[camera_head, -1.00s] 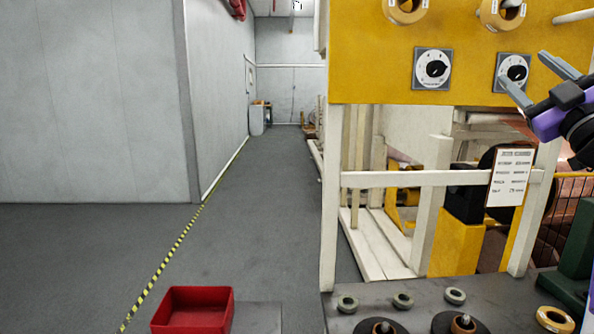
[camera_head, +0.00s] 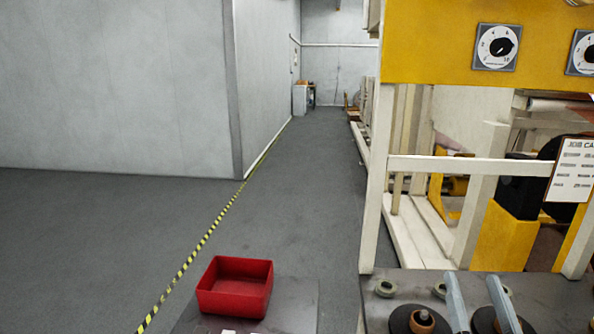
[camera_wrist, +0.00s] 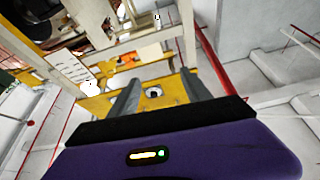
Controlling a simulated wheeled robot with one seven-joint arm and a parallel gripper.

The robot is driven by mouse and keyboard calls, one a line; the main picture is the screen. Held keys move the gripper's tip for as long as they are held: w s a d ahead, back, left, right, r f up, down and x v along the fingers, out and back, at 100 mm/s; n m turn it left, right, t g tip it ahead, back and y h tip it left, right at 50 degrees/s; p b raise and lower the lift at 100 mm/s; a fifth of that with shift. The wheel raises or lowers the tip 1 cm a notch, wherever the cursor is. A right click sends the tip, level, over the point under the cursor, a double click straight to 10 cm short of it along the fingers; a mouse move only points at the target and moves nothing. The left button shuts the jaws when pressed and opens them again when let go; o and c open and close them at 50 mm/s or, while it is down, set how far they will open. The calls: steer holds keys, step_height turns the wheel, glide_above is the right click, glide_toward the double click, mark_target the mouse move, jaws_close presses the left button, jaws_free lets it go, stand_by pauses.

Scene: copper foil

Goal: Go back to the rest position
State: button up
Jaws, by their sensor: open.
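My gripper (camera_head: 471,280) shows at the lower right of the head view, its two grey fingers pointing upward and apart. It is in front of the dark bench with the spindles, and nothing is between the fingers. In the wrist view my gripper (camera_wrist: 160,78) is open and empty, with a yellow panel and a dial (camera_wrist: 153,92) seen beyond the fingers. The rest of the arm is outside the head view.
A red bin (camera_head: 235,290) stands on a grey surface at lower left. The dark bench (camera_head: 385,315) carries rings and spindles. A cream frame (camera_head: 375,190) with a yellow dial panel (camera_head: 430,50) rises behind it. The grey floor (camera_head: 100,240) at left is clear.

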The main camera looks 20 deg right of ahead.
steer(key=s+a+f+n+g+y, duration=0.2)
steer(key=s+a+f+y, duration=0.4)
steer(key=s+a+f, duration=0.3)
steer(key=s+a+f+n+g+y, duration=0.2)
steer(key=s+a+f+n+y, duration=0.3)
steer(key=s+a+f, duration=0.3)
steer(key=s+a+y, duration=0.1)
steer(key=s+a, duration=0.2)
steer(key=a, duration=0.3)
steer(key=shift+s+f, duration=0.25)
steer(key=shift+f, duration=0.1)
